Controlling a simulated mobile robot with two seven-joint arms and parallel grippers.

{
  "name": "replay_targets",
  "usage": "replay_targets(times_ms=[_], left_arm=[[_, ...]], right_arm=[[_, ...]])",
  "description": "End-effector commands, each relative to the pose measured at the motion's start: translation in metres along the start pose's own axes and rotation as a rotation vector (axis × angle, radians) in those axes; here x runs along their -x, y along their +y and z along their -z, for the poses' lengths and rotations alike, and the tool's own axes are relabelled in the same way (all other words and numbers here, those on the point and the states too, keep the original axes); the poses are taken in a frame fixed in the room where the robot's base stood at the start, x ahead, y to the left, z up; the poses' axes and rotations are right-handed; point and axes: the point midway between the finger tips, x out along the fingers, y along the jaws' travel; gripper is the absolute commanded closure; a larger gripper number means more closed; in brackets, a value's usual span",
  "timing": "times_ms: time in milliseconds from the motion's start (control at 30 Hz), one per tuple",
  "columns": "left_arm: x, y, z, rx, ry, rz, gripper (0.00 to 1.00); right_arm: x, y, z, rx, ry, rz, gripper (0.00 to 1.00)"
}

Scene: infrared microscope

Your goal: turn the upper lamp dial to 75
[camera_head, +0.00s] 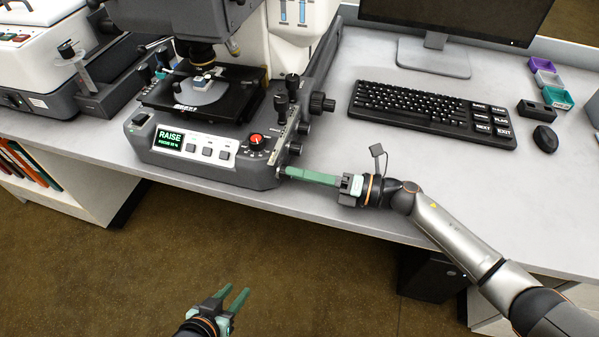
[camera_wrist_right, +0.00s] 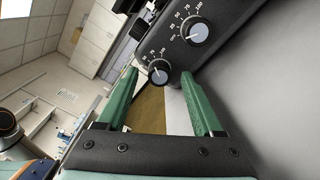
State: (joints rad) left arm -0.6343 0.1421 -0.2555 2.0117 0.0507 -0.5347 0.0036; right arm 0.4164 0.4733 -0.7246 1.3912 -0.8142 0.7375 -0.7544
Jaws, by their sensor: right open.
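In the right wrist view two round lamp dials with pale faces and printed scales sit on the dark side panel of the microscope. The smaller-looking dial (camera_wrist_right: 158,72) lies between my fingertips in that view; the larger-looking dial (camera_wrist_right: 195,30) is beyond them, toward the top. I cannot tell which is the upper lamp dial or read either pointer. My right gripper (camera_head: 284,173) is open, its green fingers pointing left at the front right side of the microscope base (camera_head: 200,172). I cannot tell whether it touches. My left gripper (camera_head: 240,292) is open and empty over the floor.
The base's front has a display (camera_head: 170,137), several buttons and a red knob (camera_head: 257,140). Black knobs (camera_head: 322,103) stick out on its right side. A keyboard (camera_head: 433,112), monitor (camera_head: 445,15) and mouse (camera_head: 545,138) stand to the right. The table's front right is clear.

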Motion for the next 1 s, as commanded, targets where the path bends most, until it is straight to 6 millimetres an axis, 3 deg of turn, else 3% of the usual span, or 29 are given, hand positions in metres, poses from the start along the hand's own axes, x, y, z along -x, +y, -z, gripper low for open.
replay_targets(times_ms=[500,700,1000], left_arm=[[-0.005,-0.002,-0.004,-0.001,0.003,0.003,0.62],[-0.005,-0.003,-0.003,-0.001,0.006,0.004,0.62],[-0.004,-0.003,-0.002,-0.002,0.009,0.005,0.62]], right_arm=[[0.101,-0.002,0.002,-0.002,0.001,0.004,0.32],[0.117,-0.001,0.001,-0.001,0.001,0.001,0.32],[0.118,0.000,0.000,0.000,0.001,0.000,0.32]])
